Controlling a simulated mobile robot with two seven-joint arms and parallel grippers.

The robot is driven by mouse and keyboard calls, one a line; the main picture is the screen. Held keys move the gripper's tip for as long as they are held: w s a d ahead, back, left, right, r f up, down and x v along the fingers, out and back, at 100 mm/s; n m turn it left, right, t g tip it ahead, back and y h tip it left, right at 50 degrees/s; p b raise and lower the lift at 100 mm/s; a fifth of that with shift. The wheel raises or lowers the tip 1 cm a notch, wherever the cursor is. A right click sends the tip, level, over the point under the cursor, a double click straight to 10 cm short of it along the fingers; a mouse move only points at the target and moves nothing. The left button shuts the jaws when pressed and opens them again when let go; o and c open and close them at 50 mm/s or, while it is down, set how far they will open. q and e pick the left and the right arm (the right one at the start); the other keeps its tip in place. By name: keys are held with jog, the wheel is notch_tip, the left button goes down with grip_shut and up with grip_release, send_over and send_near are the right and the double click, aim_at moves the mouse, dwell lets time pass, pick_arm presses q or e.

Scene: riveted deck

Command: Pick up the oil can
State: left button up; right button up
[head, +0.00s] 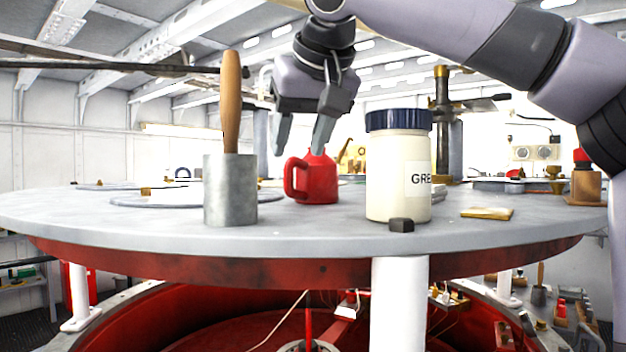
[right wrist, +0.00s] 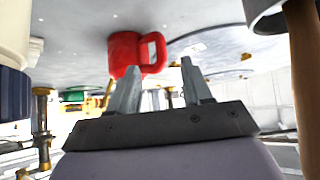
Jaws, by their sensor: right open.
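The red oil can (head: 320,182) with a loop handle on its left side stands on the round grey table (head: 300,236). My right gripper (head: 300,148) is open, fingers pointing down, above and close to the can's top and handle. In the right wrist view the can (right wrist: 126,54) shows upside down just beyond the open fingers (right wrist: 158,82), with nothing between them. Whether a finger touches the can I cannot tell. My left gripper is not in view.
A grey metal cup (head: 230,190) with a wooden-handled tool (head: 231,100) stands left of the can. A cream jar with a blue lid (head: 398,165) stands right. A black nut (head: 401,225) and a brass plate (head: 487,213) lie near the front edge.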

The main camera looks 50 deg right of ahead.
aim_at(291, 170)
jog(key=x, duration=0.5)
jog(key=shift+w+d+f, duration=0.1)
jog(key=shift+w+f, duration=0.05)
jog(key=shift+w, duration=0.05)
jog(key=shift+c, duration=0.3)
grip_shut()
